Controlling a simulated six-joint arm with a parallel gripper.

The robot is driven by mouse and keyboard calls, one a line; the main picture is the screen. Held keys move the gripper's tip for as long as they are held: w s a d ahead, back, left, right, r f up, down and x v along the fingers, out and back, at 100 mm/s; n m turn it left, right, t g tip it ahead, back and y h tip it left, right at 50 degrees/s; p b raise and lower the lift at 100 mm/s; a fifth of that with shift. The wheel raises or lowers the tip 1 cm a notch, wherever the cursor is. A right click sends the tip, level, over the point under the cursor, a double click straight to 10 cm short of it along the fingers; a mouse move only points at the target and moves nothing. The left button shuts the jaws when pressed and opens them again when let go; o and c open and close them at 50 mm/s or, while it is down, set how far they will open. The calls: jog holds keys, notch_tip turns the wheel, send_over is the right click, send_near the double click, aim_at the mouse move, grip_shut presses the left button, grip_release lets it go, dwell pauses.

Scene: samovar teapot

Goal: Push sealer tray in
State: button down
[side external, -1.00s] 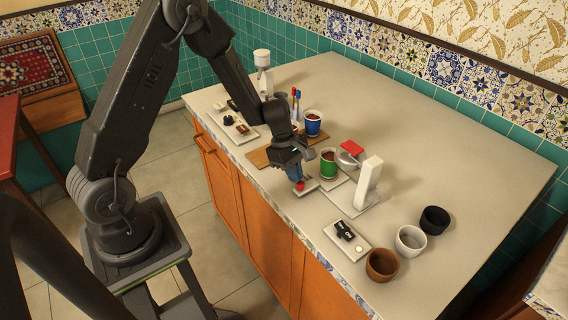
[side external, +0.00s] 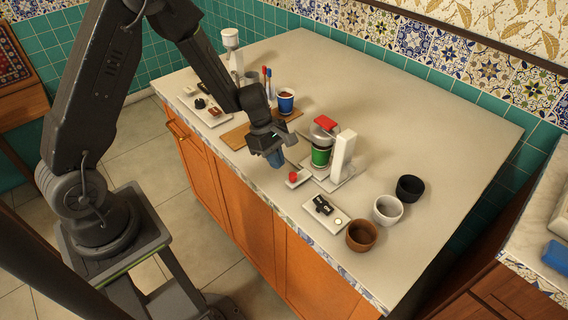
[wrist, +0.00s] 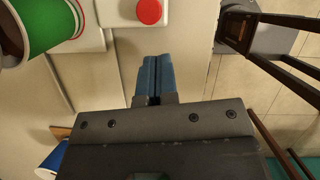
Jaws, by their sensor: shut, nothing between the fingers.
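The sealer has a white upright post (side external: 343,155), a red-topped clear head (side external: 324,124) and a flat base. A green cup (side external: 320,156) stands upright on the sealer's tray, directly below the head. It also shows at the top left of the wrist view (wrist: 55,22). The tray itself is mostly hidden by the cup. A red button (side external: 293,176) on a white block sits at the front of the sealer; the wrist view shows it at the top (wrist: 149,11). My gripper (side external: 276,162) is shut and empty, above the counter, left of the button and apart from the cup.
A brown board (side external: 238,138) with a blue cup (side external: 286,101) lies to the left. A white tray with a black item (side external: 322,206) lies to the right, beside brown (side external: 361,234), white (side external: 388,209) and black (side external: 410,188) cups. The counter's back is clear.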

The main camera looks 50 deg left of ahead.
jog(key=w+a+v, duration=0.1)
jog(key=v, duration=0.9)
jog(key=s+d+r+m+t+y, duration=0.2)
jog(key=s+d+r+m, duration=0.1)
jog(key=s+r+m, duration=0.5)
jog(key=s+d+r+m+t+y, duration=0.2)
jog(key=s+d+r+m+t, duration=0.1)
jog(key=s+r+m, duration=0.5)
jog(key=s+m, duration=0.3)
jog(key=s, duration=0.1)
jog(key=shift+s+r+m, duration=0.2)
jog(key=shift+r+m, duration=0.15)
jog(key=shift+m, duration=0.05)
